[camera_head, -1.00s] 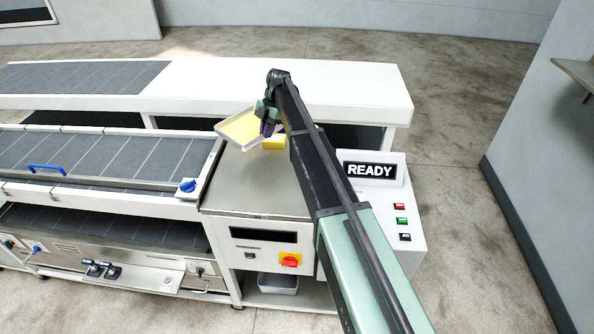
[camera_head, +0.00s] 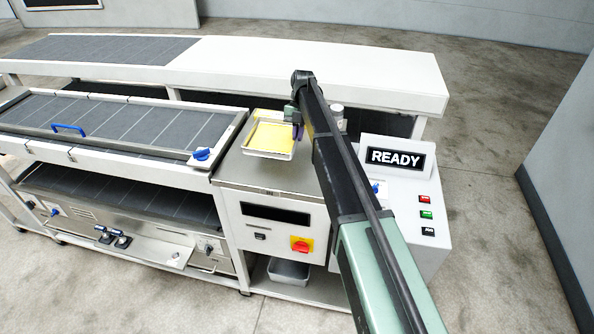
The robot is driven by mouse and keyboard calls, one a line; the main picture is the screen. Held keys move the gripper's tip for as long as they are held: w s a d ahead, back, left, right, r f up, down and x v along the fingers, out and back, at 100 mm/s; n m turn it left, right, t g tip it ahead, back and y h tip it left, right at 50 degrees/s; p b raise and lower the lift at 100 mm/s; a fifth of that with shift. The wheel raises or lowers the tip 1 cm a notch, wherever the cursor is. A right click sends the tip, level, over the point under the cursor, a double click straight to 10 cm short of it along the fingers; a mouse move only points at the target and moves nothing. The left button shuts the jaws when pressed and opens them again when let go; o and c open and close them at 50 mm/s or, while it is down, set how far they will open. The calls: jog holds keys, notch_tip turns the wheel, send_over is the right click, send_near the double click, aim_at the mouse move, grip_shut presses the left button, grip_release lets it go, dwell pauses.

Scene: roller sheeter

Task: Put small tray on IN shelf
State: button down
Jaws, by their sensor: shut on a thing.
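The small tray (camera_head: 268,154) is a shallow light metal tray with a yellow inside. It is over the steel top of the machine, left of my arm, and looks about level. My gripper (camera_head: 297,130) is at the tray's right edge and shut on it. The arm hides part of the gripper and the area behind it. I cannot tell whether the tray touches the steel top. No shelf marked IN can be read in this view.
A long white shelf (camera_head: 330,68) runs along the back. A conveyor with a blue handle (camera_head: 68,129) lies left. A READY panel (camera_head: 395,157) with buttons stands right of my arm. A grey bin (camera_head: 289,270) sits below the machine. Bare steel top (camera_head: 262,178) shows before the tray.

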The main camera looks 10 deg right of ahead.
aim_at(297, 166)
notch_tip(297, 166, down, 10)
jog(key=b, duration=0.7)
jog(key=shift+r, duration=0.35)
jog(key=shift+f, duration=0.25)
jog(key=c, duration=1.3)
grip_release()
jog(key=shift+r, duration=0.1)
